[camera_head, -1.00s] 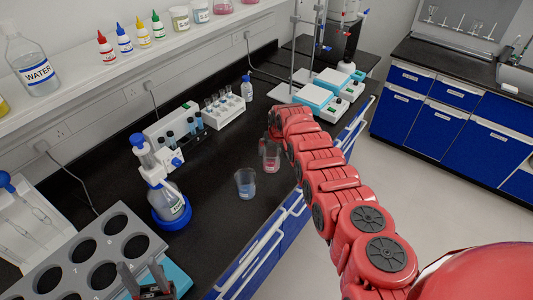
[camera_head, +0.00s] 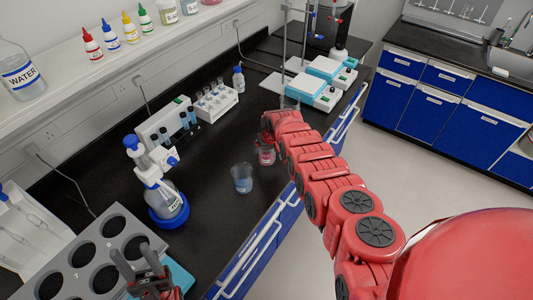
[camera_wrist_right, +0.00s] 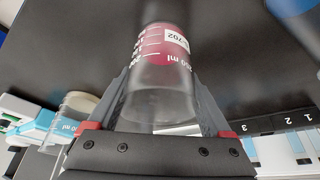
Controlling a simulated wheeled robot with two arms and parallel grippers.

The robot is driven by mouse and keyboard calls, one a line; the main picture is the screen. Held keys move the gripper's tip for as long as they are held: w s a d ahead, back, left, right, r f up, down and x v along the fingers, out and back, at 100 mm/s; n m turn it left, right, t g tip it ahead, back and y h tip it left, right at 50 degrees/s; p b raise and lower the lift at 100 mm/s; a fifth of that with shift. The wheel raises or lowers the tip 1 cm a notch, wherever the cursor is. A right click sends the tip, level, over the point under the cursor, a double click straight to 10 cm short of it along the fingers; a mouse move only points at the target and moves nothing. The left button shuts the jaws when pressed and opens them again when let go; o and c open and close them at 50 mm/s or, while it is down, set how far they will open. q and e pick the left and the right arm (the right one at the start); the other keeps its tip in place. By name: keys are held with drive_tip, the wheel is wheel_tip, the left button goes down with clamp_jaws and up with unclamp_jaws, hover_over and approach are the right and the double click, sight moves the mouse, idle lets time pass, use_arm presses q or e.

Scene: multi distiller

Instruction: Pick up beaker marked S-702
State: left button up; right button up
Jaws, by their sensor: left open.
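The beaker marked S-702 (camera_wrist_right: 160,60) holds red liquid and fills the middle of the right wrist view, its label readable. In the head view this beaker (camera_head: 266,157) stands on the black bench near its front edge, partly hidden by my right gripper (camera_head: 268,138). In the right wrist view the fingers of my right gripper (camera_wrist_right: 162,85) lie on both sides of the beaker, very close to its glass. I cannot tell whether they press on it. My left gripper (camera_head: 148,270) is open and empty at the bottom left of the head view.
A beaker with blue liquid (camera_head: 242,179) stands close by, nearer to me. Hotplate stirrers (camera_head: 322,85) are farther back.

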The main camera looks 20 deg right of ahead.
drive_tip(key=shift+f, duration=0.2)
drive_tip(key=shift+c, duration=2)
drive_tip(key=shift+s, duration=0.1)
drive_tip(key=shift+a+r, duration=0.1)
